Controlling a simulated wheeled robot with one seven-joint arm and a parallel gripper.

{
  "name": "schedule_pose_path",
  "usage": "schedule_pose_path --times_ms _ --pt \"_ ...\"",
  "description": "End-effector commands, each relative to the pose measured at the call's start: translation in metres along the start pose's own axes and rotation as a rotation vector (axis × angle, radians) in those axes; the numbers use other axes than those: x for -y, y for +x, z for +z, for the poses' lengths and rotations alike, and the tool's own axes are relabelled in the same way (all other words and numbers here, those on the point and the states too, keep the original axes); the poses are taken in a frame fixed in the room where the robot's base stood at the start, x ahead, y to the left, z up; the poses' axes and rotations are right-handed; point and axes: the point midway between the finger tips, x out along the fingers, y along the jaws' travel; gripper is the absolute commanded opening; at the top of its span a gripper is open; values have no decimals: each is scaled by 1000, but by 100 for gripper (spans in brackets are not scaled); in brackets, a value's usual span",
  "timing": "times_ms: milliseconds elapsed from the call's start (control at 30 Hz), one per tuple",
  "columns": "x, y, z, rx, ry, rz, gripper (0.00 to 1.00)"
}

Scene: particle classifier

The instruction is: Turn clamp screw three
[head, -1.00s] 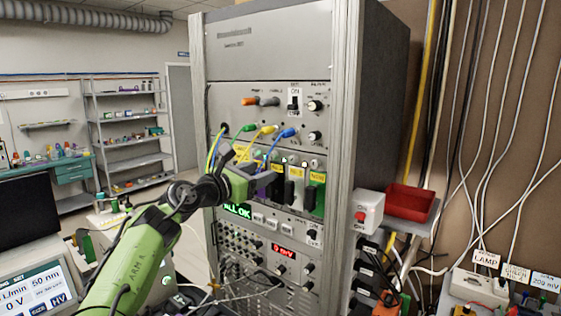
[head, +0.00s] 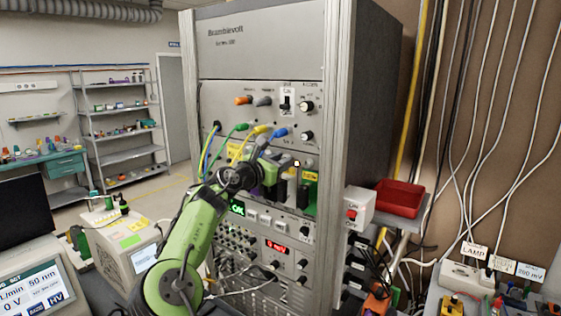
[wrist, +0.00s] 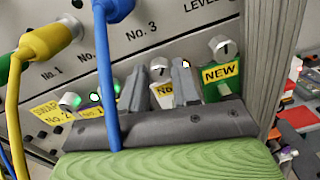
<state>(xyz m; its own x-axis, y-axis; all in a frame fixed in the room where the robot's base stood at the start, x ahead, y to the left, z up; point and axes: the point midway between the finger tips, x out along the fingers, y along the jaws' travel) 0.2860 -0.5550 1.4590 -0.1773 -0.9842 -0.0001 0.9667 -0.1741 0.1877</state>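A row of small silver clamp screws with bright slots crosses the rack panel above the labelled modules in the wrist view. The third screw from the left (wrist: 159,68) stands above a yellow label that reads "No", its number hidden. My gripper (wrist: 161,73) has two grey fingers apart, one on each side of this screw. A gap seems to show on both sides; whether a finger touches it I cannot tell. The fourth screw (wrist: 222,47) sits above the green "NEW" module (wrist: 222,80). In the head view my gripper (head: 288,169) is at the module row, partly hidden by my arm.
A blue cable (wrist: 108,80) crosses in front of my gripper in the wrist view, and yellow plug leads (wrist: 50,42) hang to the left. The rack's metal upright (head: 340,120) stands to the right. A red tray (head: 400,198) and switch box (head: 358,207) are beyond it.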

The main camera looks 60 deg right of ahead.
Motion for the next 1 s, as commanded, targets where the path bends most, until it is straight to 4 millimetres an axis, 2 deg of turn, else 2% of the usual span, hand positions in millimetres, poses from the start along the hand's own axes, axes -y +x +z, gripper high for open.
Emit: schedule_pose_path --times_ms 33,200,567,1000 --pt "0 0 0 0 0 0 22" --pt "0 0 0 0 0 0 0" --pt "0 0 0 -2 59 0 0" --pt "0 0 1 -10 405 -3 0"
